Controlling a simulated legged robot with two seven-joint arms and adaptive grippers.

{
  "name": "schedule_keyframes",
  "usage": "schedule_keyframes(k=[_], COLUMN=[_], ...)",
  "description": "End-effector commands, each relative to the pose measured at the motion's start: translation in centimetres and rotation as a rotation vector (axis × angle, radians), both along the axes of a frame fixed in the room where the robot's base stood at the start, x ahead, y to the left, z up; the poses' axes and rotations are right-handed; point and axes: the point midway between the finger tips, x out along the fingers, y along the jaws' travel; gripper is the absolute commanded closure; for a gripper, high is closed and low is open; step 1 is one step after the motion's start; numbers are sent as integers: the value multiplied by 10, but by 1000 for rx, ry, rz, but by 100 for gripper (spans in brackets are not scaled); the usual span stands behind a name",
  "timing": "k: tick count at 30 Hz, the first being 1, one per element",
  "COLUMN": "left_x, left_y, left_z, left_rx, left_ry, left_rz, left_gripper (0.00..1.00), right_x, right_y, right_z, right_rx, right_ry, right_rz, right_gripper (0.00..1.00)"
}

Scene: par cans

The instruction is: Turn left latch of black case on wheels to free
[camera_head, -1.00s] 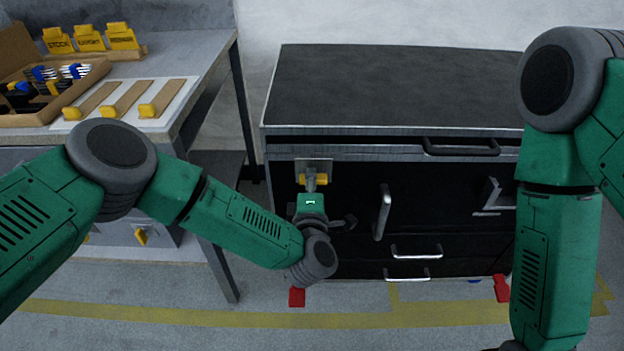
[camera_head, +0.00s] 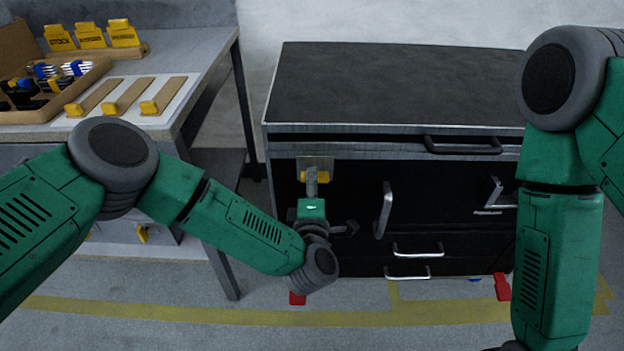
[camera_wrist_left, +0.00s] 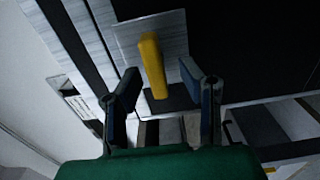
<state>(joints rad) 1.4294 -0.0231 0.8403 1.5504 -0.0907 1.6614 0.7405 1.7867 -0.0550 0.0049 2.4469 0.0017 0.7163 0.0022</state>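The black case (camera_head: 400,95) stands on the floor in the middle of the head view. Its left latch (camera_head: 305,175) is a yellow bar lying sideways on a metal plate (camera_head: 327,162) at the upper left of the front. My left gripper (camera_head: 316,181) is in front of it and hides its middle. In the left wrist view the latch (camera_wrist_left: 152,65) shows between the fingers of my open left gripper (camera_wrist_left: 158,72), with visible gaps on both sides. My right arm hangs at the right; its gripper is out of the picture.
Bar handles (camera_head: 384,210) and a metal bracket (camera_head: 493,193) stick out from the case front to the right of the latch. A workbench (camera_head: 200,60) with a parts box (camera_head: 75,105) stands at the left. Open floor lies in front of the case.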

Motion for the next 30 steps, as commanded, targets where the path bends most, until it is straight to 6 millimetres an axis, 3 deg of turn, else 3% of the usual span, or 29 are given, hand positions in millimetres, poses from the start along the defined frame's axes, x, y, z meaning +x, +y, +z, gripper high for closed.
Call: schedule_keyframes(k=[9,15,30], left_x=[-68,-97,-105], left_y=[0,0,1], left_z=[-2,-2,-2], left_rx=[0,0,0], left_ry=[6,6,5], left_rz=[-4,-2,0], left_gripper=[66,66,66], right_x=[0,0,2], right_y=[0,0,0], right_z=[0,0,-1], right_rx=[0,0,0], right_ry=[0,0,2], right_rz=[0,0,0], right_gripper=[100,100,100])
